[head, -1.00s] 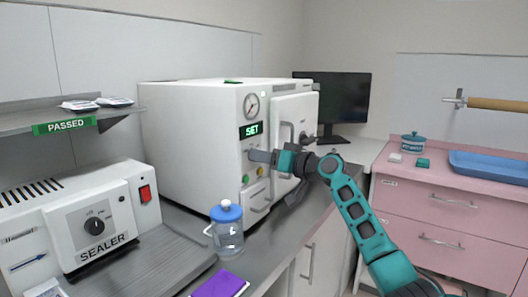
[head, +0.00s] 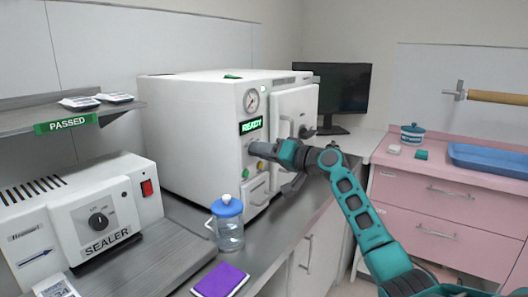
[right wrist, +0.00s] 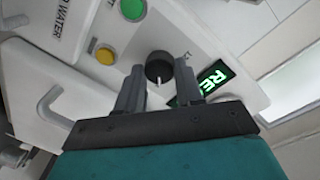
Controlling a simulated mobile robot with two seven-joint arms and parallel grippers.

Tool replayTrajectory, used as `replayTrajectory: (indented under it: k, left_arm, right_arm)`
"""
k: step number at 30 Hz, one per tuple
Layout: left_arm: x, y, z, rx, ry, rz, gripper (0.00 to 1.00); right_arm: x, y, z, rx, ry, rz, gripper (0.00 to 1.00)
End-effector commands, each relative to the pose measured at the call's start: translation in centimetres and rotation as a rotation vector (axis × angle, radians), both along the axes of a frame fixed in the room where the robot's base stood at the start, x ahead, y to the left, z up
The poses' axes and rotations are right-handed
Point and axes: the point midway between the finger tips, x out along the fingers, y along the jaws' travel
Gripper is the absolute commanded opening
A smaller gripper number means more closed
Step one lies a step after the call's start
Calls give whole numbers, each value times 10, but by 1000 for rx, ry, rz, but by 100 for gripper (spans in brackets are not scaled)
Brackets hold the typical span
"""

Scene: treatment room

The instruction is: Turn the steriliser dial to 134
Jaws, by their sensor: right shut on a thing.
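The steriliser (head: 195,125) is a white box on the counter, with a gauge and a green display reading READY (head: 251,126). Its dark round dial (right wrist: 159,67) shows in the right wrist view between my fingertips, with a white pointer mark toward my palm. Scale marks beside it are too small or covered to read. My left gripper is not in view.
A green button (right wrist: 133,9) and a yellow button (right wrist: 105,56) sit close to the dial. The steriliser door handle (head: 286,124) is to the right. A blue-lidded jug (head: 229,232), a purple book (head: 221,280) and the sealer (head: 95,215) stand on the counter.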

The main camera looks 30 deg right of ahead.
Motion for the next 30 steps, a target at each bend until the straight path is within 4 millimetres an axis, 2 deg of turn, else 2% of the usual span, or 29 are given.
replayTrajectory:
  k: [3,4,12,19,23,26,30]
  left_arm:
    - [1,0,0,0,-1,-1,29]
    - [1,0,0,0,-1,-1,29]
    - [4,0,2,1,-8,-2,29]
    - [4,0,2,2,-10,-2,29]
    - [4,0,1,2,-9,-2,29]
    - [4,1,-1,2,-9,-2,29]
    - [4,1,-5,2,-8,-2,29]
  right_arm:
    - [0,0,0,3,1,0,6]
    - [0,0,0,3,1,0,37]
    - [0,0,0,1,0,0,62]
    - [-1,0,0,0,0,0,62]
    - [-8,-3,-1,0,1,-1,62]
    - [-22,-8,-1,-3,1,-1,62]
    - [-49,-18,0,-4,2,-2,62]
